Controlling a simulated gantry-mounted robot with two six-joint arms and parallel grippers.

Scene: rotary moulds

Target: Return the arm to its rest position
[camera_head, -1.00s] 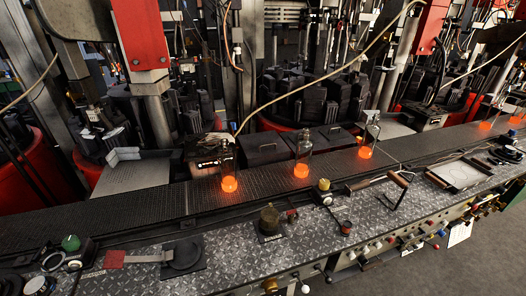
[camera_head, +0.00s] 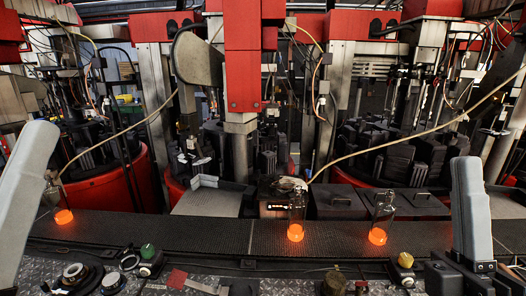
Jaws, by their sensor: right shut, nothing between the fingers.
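My right arm's light grey link stands at the right edge. My dark right gripper (camera_head: 450,274) is at its lower end, low in the right corner over the front of the bench. It is shut and holds nothing; part of it is cut off by the bottom edge. My left arm shows only as a grey link at the left edge; its gripper is outside the picture.
Glass bottles with glowing orange bottoms stand on the dark conveyor (camera_head: 170,229): a left one (camera_head: 63,216), a middle one (camera_head: 296,232) and a right one (camera_head: 378,235). Red-based mould machines stand behind. A green knob (camera_head: 148,251) and a yellow knob (camera_head: 405,260) rise from the bench.

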